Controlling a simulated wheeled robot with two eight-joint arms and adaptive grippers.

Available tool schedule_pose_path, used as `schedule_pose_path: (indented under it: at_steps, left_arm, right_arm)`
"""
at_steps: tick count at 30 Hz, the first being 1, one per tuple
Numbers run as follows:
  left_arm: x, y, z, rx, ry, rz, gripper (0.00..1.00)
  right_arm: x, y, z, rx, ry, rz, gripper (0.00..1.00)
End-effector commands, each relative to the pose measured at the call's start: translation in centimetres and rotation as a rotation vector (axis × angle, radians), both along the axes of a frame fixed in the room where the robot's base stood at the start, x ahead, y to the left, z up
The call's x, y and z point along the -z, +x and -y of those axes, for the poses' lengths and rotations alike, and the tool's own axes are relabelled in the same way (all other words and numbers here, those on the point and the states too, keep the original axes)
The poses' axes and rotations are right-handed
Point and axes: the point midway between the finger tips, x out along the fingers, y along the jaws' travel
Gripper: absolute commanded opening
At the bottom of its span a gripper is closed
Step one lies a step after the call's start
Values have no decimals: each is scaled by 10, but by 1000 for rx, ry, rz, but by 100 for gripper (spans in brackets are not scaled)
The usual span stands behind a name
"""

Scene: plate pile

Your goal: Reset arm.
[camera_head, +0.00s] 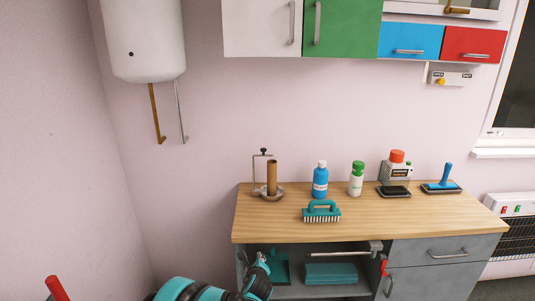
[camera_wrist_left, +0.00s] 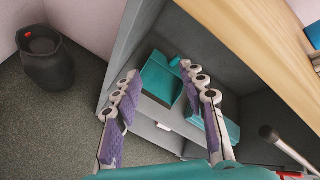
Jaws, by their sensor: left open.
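My left gripper (camera_head: 262,262) shows small at the bottom of the head view, in front of the open cabinet shelf, at the end of my teal and black arm. In the left wrist view, my left gripper (camera_wrist_left: 163,85) has its two purple-padded fingers spread apart with nothing between them. Behind the fingers are teal things (camera_wrist_left: 158,80) in the grey cabinet; the gap between gripper and these things cannot be judged. My right gripper is in neither view.
The wooden worktop (camera_head: 270,228) holds a teal brush (camera_head: 321,212), a blue bottle (camera_head: 320,180), a white bottle (camera_head: 356,179) and a paper-roll stand (camera_head: 271,180). A teal box (camera_head: 330,273) sits on the shelf. A dark bin (camera_wrist_left: 42,62) stands on the floor left of the cabinet.

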Motion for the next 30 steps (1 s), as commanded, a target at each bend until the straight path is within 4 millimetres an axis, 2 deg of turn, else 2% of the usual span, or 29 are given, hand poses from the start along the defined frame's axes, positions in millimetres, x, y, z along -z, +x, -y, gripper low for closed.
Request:
schedule_pose_path:
  at_steps: [1,6,11,15,24,30]
  left_arm:
    - [-15,-7,-9,-40,-54,-8,42]
    - [-56,-34,-33,-190,-260,-33,42]
    - [-88,-65,-56,-336,-450,-53,42]
    - [-112,-98,-73,-467,-615,-68,42]
    - [-146,-178,-105,-759,-955,-90,42]
    - [-156,-236,-119,-963,-1174,-101,42]
  right_arm:
    - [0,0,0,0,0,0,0]
    - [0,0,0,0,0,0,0]
    - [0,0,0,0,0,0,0]
    - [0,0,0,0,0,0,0]
    - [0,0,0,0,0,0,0]
    - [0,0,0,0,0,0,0]
